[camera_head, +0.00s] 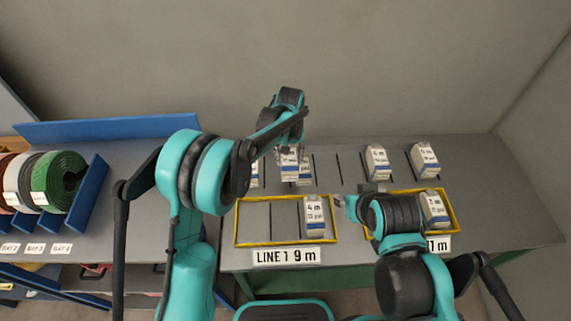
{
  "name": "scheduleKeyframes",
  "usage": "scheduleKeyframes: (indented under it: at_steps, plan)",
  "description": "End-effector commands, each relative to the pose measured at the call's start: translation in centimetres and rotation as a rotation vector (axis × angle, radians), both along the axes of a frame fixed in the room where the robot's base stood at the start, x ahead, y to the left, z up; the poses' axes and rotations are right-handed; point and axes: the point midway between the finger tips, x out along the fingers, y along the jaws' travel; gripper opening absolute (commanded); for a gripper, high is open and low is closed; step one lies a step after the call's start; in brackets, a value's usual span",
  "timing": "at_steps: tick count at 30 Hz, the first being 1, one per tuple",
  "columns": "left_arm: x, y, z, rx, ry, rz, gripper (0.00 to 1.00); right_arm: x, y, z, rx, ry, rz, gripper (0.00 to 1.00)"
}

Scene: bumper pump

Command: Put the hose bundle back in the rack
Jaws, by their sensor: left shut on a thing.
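Grey bundles with white length labels stand at the right of the view. My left gripper (286,148) is over the back row, shut on a labelled bundle (289,164), partly hidden under the gripper. Another bundle (305,169) is right beside it. The back row has thin dark dividers (340,167) like rack slots, with more bundles (377,162) and (424,160) at its right. One bundle marked 4 m (314,216) stands in the left yellow-rimmed tray (236,222). My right gripper (345,206) is between the two trays; its jaws are too small to read.
A second yellow-rimmed tray (456,215) holds a bundle marked 3 m (434,209). A sign (287,257) reads LINE 1 9 m. At left, a blue rack (88,200) holds red, white, black and green coils (62,180). Empty slots lie between the back bundles.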

Motion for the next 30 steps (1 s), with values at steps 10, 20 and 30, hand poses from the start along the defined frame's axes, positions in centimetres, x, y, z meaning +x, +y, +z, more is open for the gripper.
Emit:
scheduleKeyframes:
  at_steps: [10, 20, 30]
  plan:
    - [3.2, 4.2, -3.2, 0.0, 0.0, 0.001, 0.04, 0.0, 0.0, -1.4, 0.0, 0.0, 0.0, 0.4]
    - [3.3, 4.3, -6.9, 0.0, 0.0, 0.0, 0.04, 0.0, 0.0, -2.8, 0.0, 0.0, 0.0, 0.4]
    - [3.3, 4.3, -7.4, 0.0, 0.0, 0.0, 0.04, 0.0, 0.0, -2.8, 0.0, 0.0, 0.0, 0.4]
